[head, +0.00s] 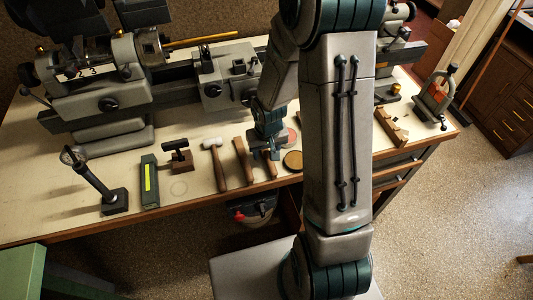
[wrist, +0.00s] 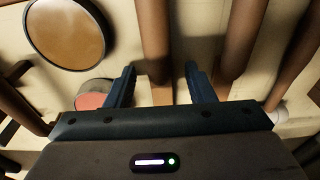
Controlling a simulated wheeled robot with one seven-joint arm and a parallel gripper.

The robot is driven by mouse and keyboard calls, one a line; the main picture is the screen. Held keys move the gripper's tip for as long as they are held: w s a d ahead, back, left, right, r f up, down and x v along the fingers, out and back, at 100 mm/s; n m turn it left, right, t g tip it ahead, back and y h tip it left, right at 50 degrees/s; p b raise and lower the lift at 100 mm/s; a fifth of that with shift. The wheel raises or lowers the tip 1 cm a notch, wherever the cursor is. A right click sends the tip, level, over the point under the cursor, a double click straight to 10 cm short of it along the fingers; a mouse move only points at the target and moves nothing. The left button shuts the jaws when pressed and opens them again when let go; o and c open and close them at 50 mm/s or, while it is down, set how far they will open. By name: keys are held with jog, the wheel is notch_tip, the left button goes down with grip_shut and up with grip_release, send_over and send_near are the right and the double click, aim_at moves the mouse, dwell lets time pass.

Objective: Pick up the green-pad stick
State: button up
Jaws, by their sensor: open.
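Two wooden sticks lie side by side on the bench in the head view, a left one (head: 242,158) and a right one (head: 269,168) partly hidden by my gripper. I see no green pad on either, so I cannot tell which is the green-pad stick. My gripper (head: 265,153) is low over the far part of the right stick. In the wrist view my gripper (wrist: 162,85) is open, fingers pointing toward the bench. A brown stick (wrist: 154,40) runs between the fingers, with a gap on both sides. A second stick (wrist: 243,40) is just right of the right finger.
A white-headed hammer (head: 217,165) lies left of the sticks. A cork-coloured disc (head: 293,160) and a red round pad (head: 291,136) are close on the right. A lathe (head: 100,90) stands behind. A green box (head: 149,182) is farther left, near the bench (head: 60,217) front edge.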

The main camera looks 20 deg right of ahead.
grip_shut()
jog(key=shift+r, duration=0.1)
jog(key=shift+r, duration=0.45)
jog(key=r, duration=0.3)
jog(key=shift+d+r, duration=0.25)
jog(key=shift+d, duration=0.05)
jog(key=d+r+b, duration=0.1)
jog(key=d+r, duration=0.5)
jog(key=d, duration=0.5)
jog(key=shift+s+r, duration=0.15)
jog(key=shift+r, duration=0.1)
jog(key=c, duration=1)
grip_release()
